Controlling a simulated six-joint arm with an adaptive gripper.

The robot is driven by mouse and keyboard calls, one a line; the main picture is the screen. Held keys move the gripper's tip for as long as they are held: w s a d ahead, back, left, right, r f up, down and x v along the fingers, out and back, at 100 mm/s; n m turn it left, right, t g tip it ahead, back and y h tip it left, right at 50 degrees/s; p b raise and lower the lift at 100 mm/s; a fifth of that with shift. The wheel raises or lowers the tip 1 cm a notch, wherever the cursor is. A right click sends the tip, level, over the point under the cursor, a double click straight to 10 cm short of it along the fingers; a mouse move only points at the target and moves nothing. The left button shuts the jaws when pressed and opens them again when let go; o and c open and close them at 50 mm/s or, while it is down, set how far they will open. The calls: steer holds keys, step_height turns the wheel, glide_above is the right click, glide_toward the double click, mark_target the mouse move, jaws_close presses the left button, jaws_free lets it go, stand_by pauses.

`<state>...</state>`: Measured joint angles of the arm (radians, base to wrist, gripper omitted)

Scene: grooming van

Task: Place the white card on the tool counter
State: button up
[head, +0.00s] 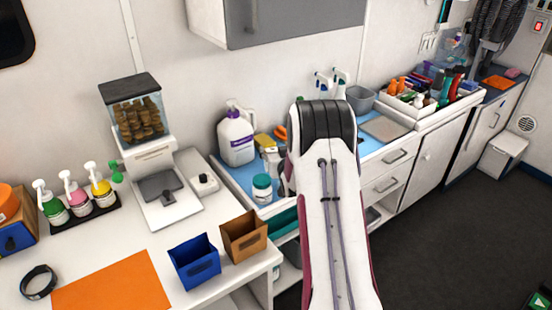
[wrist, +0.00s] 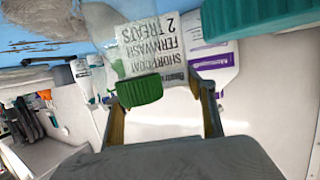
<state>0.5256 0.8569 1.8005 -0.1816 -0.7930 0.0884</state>
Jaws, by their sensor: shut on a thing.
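The white card (wrist: 150,45), printed with "SHORT COAT FERNWASH 2 TREATS", appears upside down in the wrist view. My gripper (wrist: 155,85) has its two fingers on either side of the card's near end and is shut on it. A green ribbed piece (wrist: 139,91) overlaps that end of the card between the fingers. In the head view my arm hides the gripper and card. The counter with a blue top (head: 236,176) runs along the wall behind my arm; the wrist view shows blue surface (wrist: 100,8) beyond the card. I cannot tell whether the card touches it.
A white jug with a purple label (head: 236,138) and a teal-lidded jar (head: 262,188) stand left of my arm. Blue (head: 194,262) and brown (head: 244,235) boxes stand on the near counter.

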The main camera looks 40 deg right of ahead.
steer(key=shift+f, duration=1.75)
steer(key=shift+f, duration=0.1)
steer(key=o, duration=1.2)
steer(key=shift+s, duration=0.1)
steer(key=v, duration=1.2)
steer(key=shift+a+r, duration=0.15)
steer(key=shift+r, duration=0.1)
